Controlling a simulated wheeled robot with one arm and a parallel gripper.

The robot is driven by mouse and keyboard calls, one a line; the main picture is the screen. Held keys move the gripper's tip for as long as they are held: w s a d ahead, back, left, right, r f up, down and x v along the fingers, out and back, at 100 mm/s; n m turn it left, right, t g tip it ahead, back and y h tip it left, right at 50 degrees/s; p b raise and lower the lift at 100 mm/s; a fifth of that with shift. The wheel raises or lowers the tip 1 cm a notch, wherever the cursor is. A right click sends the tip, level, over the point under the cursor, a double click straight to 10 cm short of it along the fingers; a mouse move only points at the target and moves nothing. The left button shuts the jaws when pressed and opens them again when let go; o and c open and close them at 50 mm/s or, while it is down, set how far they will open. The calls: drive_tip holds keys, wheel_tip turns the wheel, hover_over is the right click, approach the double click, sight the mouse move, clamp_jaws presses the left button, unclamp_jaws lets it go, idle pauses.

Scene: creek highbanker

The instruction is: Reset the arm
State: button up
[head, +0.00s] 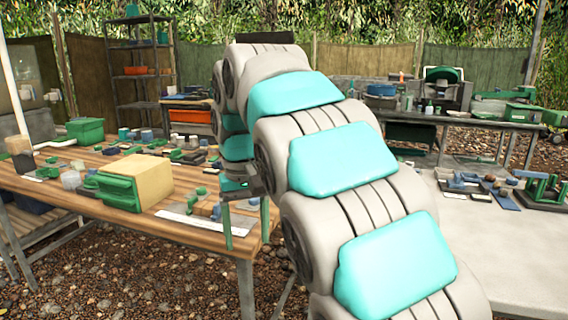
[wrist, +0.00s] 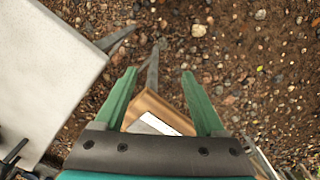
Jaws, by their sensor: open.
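My arm rises through the middle of the head view and bends over, with its wrist end hanging down near the right end of the wooden table (head: 75,196). My gripper (head: 246,224) points down there, its two green fingers apart. In the wrist view my gripper (wrist: 158,76) is open, with nothing held between the fingers. Below and between them show a corner of the wooden table (wrist: 150,104) and part of a white flat strip (wrist: 160,123). The gap between fingertips and table is hard to judge.
The white strip (head: 205,222) lies along the table's front edge. A green-fronted wooden box (head: 122,192) and several small parts sit nearby. A grey table (head: 530,250) stands right, also in the wrist view (wrist: 40,70). Gravel (wrist: 250,60) lies between the tables.

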drive_tip(key=s+d+f+m+g, duration=0.1)
drive_tip(key=s+d+f+m, duration=0.1)
drive_tip(key=s+d+f, duration=0.5)
drive_tip(key=s+d+f+m, duration=0.1)
drive_tip(key=s+d+f, duration=0.3)
drive_tip(key=s+d, duration=0.75)
drive_tip(key=s+d+f, duration=0.3)
drive_tip(key=s+f, duration=0.4)
drive_tip(key=s, duration=0.4)
drive_tip(key=shift+d+f+m+g, duration=0.25)
drive_tip(key=shift+f+m+g, duration=0.05)
drive_tip(key=shift+f+m, duration=0.1)
